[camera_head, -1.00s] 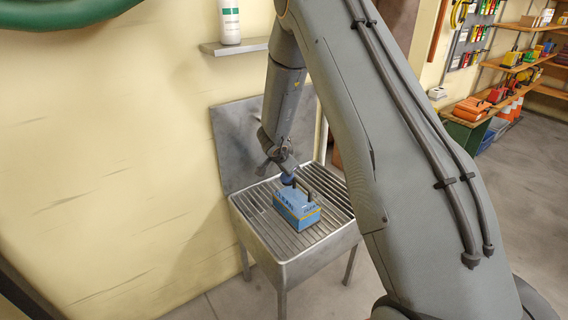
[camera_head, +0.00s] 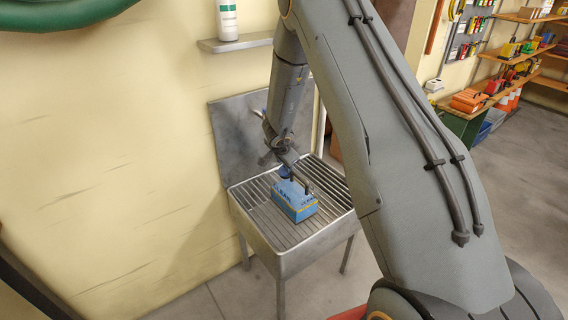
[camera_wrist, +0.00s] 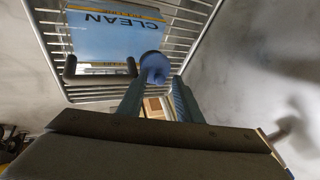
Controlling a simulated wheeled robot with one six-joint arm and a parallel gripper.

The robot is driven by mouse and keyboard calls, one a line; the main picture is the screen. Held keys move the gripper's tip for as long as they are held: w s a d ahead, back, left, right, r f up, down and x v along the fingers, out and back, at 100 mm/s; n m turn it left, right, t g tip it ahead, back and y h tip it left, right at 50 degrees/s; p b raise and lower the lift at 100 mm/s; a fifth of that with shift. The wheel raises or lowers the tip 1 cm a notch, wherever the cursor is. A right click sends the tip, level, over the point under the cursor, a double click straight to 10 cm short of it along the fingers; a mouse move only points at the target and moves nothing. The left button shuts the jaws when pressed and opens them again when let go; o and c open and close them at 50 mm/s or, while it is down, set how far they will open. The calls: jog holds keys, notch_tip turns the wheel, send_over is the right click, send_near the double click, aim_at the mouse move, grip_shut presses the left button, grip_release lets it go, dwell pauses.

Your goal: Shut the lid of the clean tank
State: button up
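A blue box marked CLEAN (camera_head: 294,201) sits on the slatted top of a metal tank (camera_head: 290,262). Dark upright posts show on the box in the head view; a black bar handle (camera_wrist: 100,77) shows beside its lettering in the wrist view. A grey metal panel (camera_head: 232,143) stands upright behind the tank, against the wall. My gripper (camera_head: 288,174) is above the box's far end. In the wrist view my gripper's fingers (camera_wrist: 160,82) are apart. A round blue knob (camera_wrist: 153,66) is by the left fingertip; I cannot tell whether it touches.
A small wall shelf (camera_head: 236,43) with a white bottle (camera_head: 228,20) is above the panel. My arm covers much of the middle and hides the tank's right side. Shelves with goods (camera_head: 510,50) stand far right, beyond open floor (camera_head: 520,175).

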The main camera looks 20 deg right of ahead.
jog(key=v, duration=0.7)
jog(key=shift+s+r, duration=0.15)
jog(key=shift+r, duration=0.2)
jog(key=shift+a, duration=0.1)
jog(key=s+a+r+n+y, duration=0.3)
jog(key=s+a+r+n, duration=0.45)
jog(key=s, duration=0.25)
jog(key=s+d+r+n+g, duration=0.1)
jog(key=s+n+g, duration=0.1)
jog(key=s, duration=0.9)
jog(key=s+d+r+n+g, duration=0.1)
jog(key=s+n, duration=0.3)
jog(key=s, duration=0.8)
jog(key=shift+d+r+g, duration=0.3)
jog(key=shift+r+g, duration=0.15)
jog(key=shift+g, duration=0.25)
